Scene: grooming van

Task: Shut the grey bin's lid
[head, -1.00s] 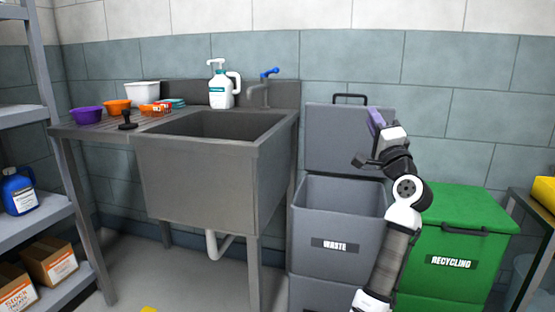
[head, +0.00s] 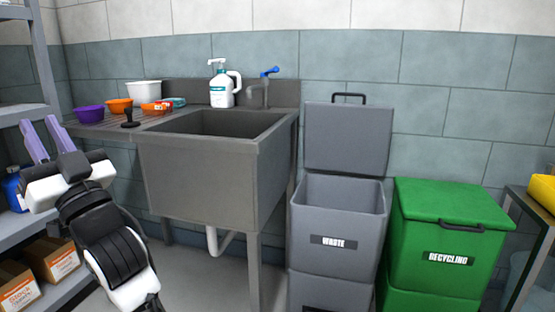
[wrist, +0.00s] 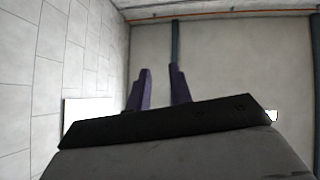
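The grey bin (head: 338,213), labelled WASTE, stands right of the sink in the head view. Its grey lid (head: 346,140) is raised upright against the wall behind the bin, with a black handle (head: 349,97) along its top edge. The bin's mouth is open. My gripper (head: 39,140) is at the far left of the head view, far from the bin and in front of the shelf. Its two purple fingers point up and stand apart with nothing between them. The wrist view also shows the parted fingers (wrist: 160,88), with walls and ceiling beyond; the bin is not in that view.
A green RECYCLING bin (head: 447,236) with its lid down stands right of the grey bin. The steel sink (head: 205,180) is at its left, with bowls and a white jug (head: 221,92) on top. A shelf (head: 25,112) is at far left. A table (head: 530,205) is at far right.

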